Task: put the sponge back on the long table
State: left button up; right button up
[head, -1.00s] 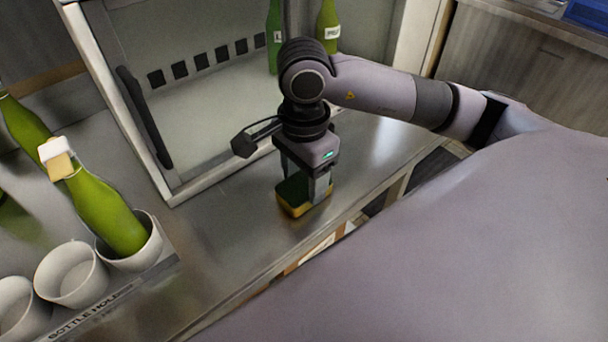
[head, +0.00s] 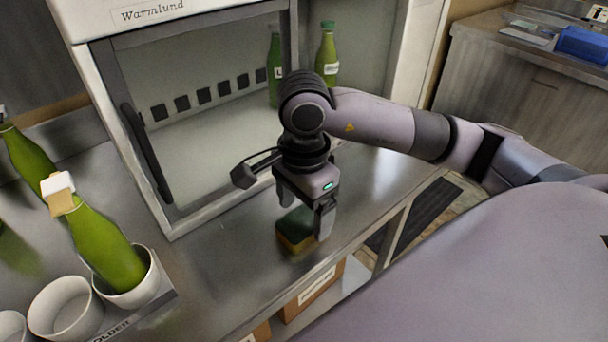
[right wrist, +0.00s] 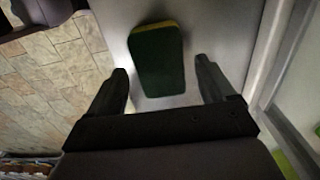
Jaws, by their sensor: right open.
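The sponge (head: 294,232), green on top with a yellow layer below, lies flat on the long metal table (head: 225,260) near its front edge, in front of the glass-fronted cabinet. In the right wrist view the sponge (right wrist: 157,62) lies just beyond and between the two fingertips, with space on both sides. My right gripper (head: 303,212) is open and empty, pointing down just above the sponge; one finger hides part of the sponge's right side in the head view. My left gripper is not in view.
A bottle holder with white cups (head: 66,306) stands at the left, a green bottle (head: 104,252) leaning in one cup. The Warmlund cabinet (head: 200,130) stands behind, with green bottles (head: 326,62) inside. Cardboard boxes (head: 314,292) sit below the table's front edge.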

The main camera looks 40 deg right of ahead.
aim_at(304, 220)
notch_tip(304, 220, up, 11)
jog(key=shift+p, duration=0.45)
dwell(0.6)
